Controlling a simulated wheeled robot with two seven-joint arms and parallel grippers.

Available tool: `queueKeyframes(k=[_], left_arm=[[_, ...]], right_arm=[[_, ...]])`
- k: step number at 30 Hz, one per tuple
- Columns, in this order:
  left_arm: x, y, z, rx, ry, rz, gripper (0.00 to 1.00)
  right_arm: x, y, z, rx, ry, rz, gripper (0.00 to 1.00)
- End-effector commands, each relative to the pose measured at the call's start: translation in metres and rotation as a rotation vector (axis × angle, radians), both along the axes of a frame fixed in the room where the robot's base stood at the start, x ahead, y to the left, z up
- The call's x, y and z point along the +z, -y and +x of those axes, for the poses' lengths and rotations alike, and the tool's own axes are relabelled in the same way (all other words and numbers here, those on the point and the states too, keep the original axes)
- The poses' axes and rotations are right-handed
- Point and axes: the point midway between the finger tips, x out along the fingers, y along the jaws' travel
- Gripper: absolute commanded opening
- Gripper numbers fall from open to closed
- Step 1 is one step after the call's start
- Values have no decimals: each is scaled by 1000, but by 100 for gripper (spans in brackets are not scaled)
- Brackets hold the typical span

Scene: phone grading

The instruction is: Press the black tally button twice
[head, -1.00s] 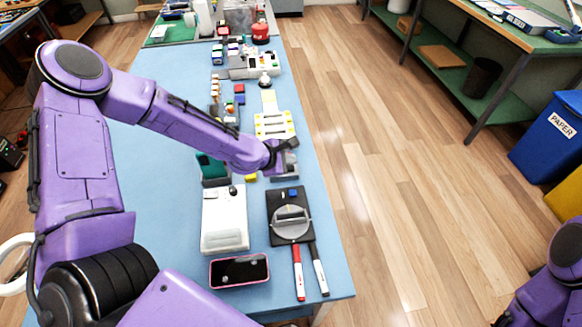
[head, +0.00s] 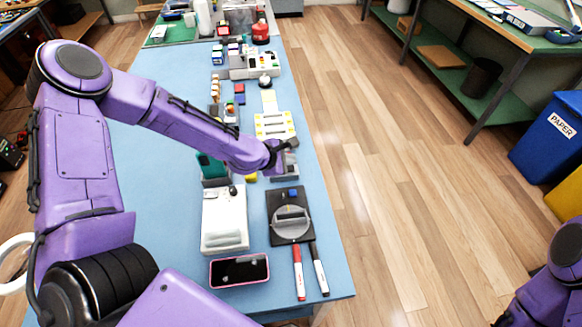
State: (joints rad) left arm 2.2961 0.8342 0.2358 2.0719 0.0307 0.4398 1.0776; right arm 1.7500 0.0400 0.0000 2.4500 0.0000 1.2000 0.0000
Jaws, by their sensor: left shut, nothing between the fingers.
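My left gripper (head: 287,146) is shut and empty. It hangs over a small grey block (head: 289,167) near the right edge of the blue table, and it hides part of that block's top. I cannot tell whether the fingertips touch it, and no black button shows clearly there. A small dark knob (head: 233,190) shows at the back of a white box (head: 224,222), nearer to me; I cannot tell whether it is the tally button. My right gripper is out of view; only part of that arm shows at the lower right.
On the blue table (head: 165,130), a pink-edged phone (head: 239,270) lies in front of the white box. A black pad (head: 276,229) with a grey disc and two markers (head: 299,272) lie to the right. A teal phone (head: 210,166) stands behind the box. The table's left side is clear.

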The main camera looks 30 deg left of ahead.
Motion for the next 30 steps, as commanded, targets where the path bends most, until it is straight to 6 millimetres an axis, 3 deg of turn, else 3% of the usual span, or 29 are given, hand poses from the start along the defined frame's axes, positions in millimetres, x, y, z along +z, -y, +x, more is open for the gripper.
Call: queueKeyframes(k=[30], left_arm=[[-12, 0, 0, 0, 0, 0, 0]], right_arm=[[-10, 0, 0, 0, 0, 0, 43]])
